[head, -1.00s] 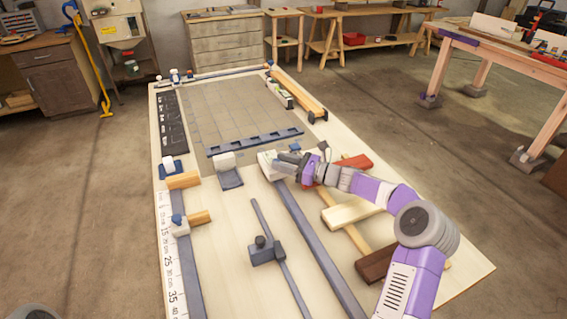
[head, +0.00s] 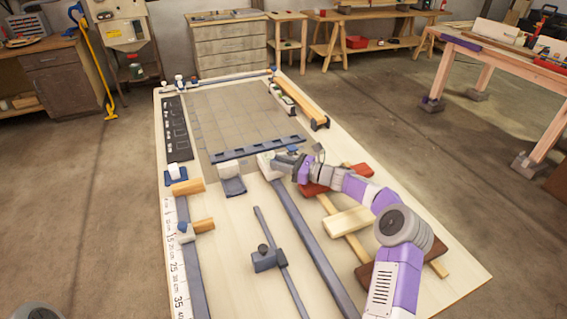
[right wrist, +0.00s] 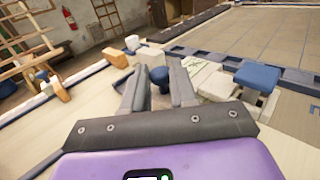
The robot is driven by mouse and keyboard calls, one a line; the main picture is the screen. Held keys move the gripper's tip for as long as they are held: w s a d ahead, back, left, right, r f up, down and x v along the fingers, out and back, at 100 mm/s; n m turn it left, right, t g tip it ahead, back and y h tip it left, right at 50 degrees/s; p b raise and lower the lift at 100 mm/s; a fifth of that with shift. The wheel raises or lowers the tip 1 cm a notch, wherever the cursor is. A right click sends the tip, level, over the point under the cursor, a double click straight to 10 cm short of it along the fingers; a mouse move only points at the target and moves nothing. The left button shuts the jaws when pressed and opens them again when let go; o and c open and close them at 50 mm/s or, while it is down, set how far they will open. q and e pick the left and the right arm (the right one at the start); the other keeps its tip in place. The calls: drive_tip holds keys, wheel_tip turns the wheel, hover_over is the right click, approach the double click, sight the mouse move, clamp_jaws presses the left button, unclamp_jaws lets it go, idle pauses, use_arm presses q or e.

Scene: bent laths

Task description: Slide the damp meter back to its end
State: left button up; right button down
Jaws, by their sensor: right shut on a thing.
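The damp meter, as far as I can tell, is the pale box (head: 266,165) at the far end of a long dark rail (head: 303,228) in the head view. My right gripper (head: 285,164) is at this box, coming in from the right. In the right wrist view my gripper (right wrist: 159,84) has its two fingers on either side of a dark blue knob (right wrist: 159,76), shut on it. A pale panel with dark markings (right wrist: 203,77) shows just right of the fingers. The fingers hide part of the box. My left gripper is out of view.
A shorter thin rail with a dark knobbed block (head: 264,260) lies left of the long rail. A blue notched strip (head: 258,149) crosses just beyond. A pale block with a dark flap (head: 231,172) is close left. Wood pieces (head: 349,220) lie under my right arm.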

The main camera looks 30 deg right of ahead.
drive_tip(key=shift+w+d+r, duration=0.1)
drive_tip(key=shift+r, duration=0.05)
drive_tip(key=c, duration=1.4)
unclamp_jaws()
drive_tip(key=o, duration=0.4)
drive_tip(key=shift+w, duration=0.2)
drive_tip(key=shift+o, duration=0.2)
drive_tip(key=shift+s, duration=0.1)
drive_tip(key=p+v, duration=0.1)
drive_tip(key=v, duration=0.5)
drive_tip(key=shift+s+d+p, duration=0.2)
drive_tip(key=shift+s+p, duration=0.1)
drive_tip(key=shift+s+d, duration=0.25)
drive_tip(key=shift+s, duration=0.05)
